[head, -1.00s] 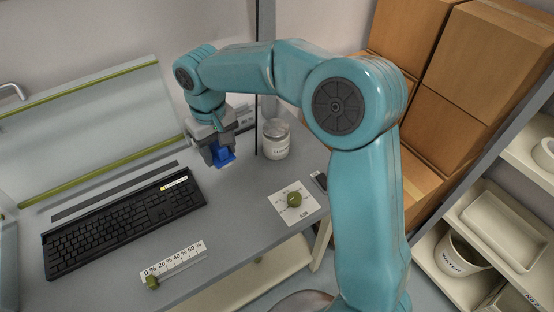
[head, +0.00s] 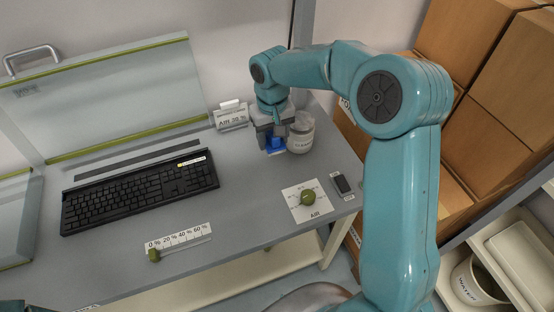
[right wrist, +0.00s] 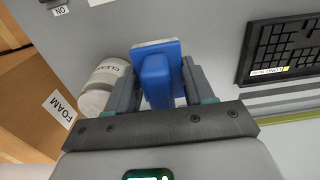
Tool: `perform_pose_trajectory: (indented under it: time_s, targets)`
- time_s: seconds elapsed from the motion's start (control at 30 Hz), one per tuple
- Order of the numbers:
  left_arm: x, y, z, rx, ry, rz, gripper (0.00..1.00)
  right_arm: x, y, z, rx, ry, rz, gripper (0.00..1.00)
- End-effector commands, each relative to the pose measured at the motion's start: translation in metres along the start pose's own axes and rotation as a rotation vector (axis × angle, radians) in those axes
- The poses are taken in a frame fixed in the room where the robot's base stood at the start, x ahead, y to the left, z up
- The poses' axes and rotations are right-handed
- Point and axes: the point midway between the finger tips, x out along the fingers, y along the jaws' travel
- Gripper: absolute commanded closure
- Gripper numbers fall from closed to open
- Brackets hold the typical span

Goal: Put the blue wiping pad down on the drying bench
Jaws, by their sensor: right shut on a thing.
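The blue wiping pad (head: 275,145) is a blue block on a pale base. My right gripper (head: 271,135) is shut on it, near the back right of the grey bench (head: 245,190). In the right wrist view, the pad (right wrist: 156,78) sits between the two fingers of the gripper (right wrist: 158,88), over the bench's grey top (right wrist: 215,30). I cannot tell whether its base touches the bench. The white lidded jar (head: 301,134) stands just right of the gripper, close to it. My left gripper is not in view.
A black keyboard (head: 140,190) lies on the bench's left. A percent slider (head: 178,240), an AIR knob plate (head: 308,200) and a small dark device (head: 342,184) are nearer the front. An AIR sign (head: 231,115) stands behind. Bare bench lies between keyboard and knob.

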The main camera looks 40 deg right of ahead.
Motion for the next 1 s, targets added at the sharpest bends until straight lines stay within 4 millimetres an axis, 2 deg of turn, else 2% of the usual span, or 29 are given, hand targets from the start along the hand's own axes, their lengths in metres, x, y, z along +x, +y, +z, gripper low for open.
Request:
perform_pose_trajectory:
  time_s: [0.03,0.1,0.2,0.37,0.6,1.0]
  targets:
    - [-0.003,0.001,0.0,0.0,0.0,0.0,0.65,0.015,0.001,0.001,0.0,-0.007,0.002,0.9]
    - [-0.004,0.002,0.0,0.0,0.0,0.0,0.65,0.033,0.001,0.001,0.0,-0.005,0.001,0.9]
    - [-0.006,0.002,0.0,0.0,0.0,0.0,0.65,0.052,0.001,0.001,0.0,-0.003,0.001,0.9]
    - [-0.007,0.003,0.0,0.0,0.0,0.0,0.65,0.067,0.003,0.0,0.001,-0.001,0.001,0.9]
    - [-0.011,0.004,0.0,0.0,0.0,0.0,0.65,0.103,0.004,0.0,0.001,-0.002,0.001,0.9]
    - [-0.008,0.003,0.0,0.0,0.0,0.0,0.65,0.111,0.004,0.0,0.001,0.002,0.0,0.9]
